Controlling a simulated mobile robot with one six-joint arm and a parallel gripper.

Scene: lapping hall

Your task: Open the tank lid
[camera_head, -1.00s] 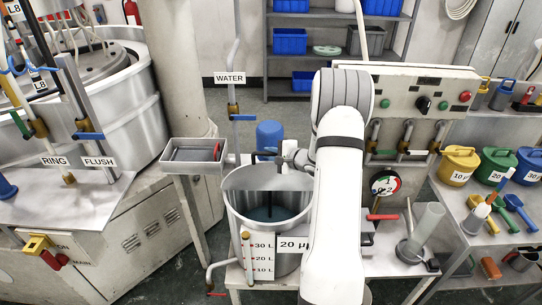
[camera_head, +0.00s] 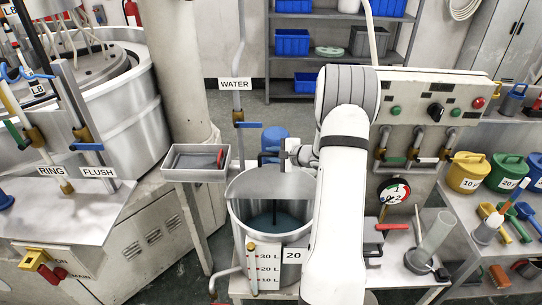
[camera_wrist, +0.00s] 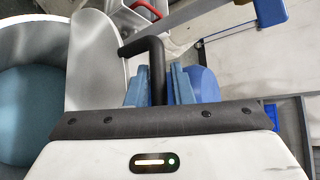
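The metal tank (camera_head: 240,228) stands in front of me with blue liquid showing in its near half. Its pale grey lid (camera_head: 268,186) is a half disc at the far side. I cannot tell how far it is tilted. In the wrist view the lid (camera_wrist: 95,62) shows as a pale curved strip beside the tank's round opening. A black bent handle (camera_wrist: 157,68) joins the lid's edge. My gripper (camera_wrist: 158,85) has its blue fingers on both sides of the handle, closed on it. In the head view my gripper (camera_head: 275,155) is behind the tank, partly hidden.
A grey tray (camera_head: 190,174) on a stand is left of the tank. A water pipe (camera_head: 240,150) rises behind it. A control panel (camera_head: 430,100) and a pressure gauge (camera_head: 394,191) are at right.

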